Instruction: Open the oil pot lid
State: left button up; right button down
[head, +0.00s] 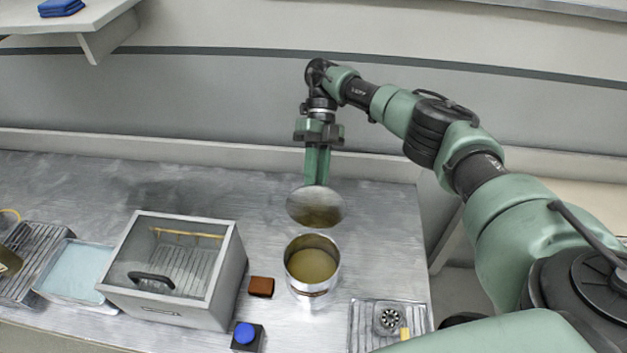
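The oil pot (312,287) is a round metal pot standing on the steel counter, uncovered, with yellowish oil visible inside. Its lid (314,207) is a round shiny metal disc, held apart from the pot, above and behind its rim in the picture. My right gripper (317,181) points down with its green fingers close together at the lid's upper side. It looks shut on the lid; the exact grip point is hidden behind the disc. My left gripper is not in the head view.
Left of the pot are a small brown block (261,287), a glass-topped metal box (178,268) with a black handle, and a blue button (245,333). A drain tray (362,325) lies to the right. The counter (385,215) behind it is clear. A wall runs along the back.

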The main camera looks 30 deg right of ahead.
jog(key=shift+s+d+f, duration=0.15)
jog(key=shift+d+f, duration=0.2)
jog(key=shift+f, duration=0.3)
jog(key=c, duration=1.3)
grip_release()
jog(key=shift+g, duration=0.3)
jog(key=shift+o, duration=0.2)
jog(key=shift+d, duration=0.25)
jog(key=shift+s+a, duration=0.1)
jog(key=shift+a, duration=0.15)
jog(key=shift+r, duration=0.1)
notch_tip(320, 180, up, 20)
jog(key=p, duration=0.4)
jog(key=shift+r+p, duration=0.15)
jog(key=shift+p, duration=0.25)
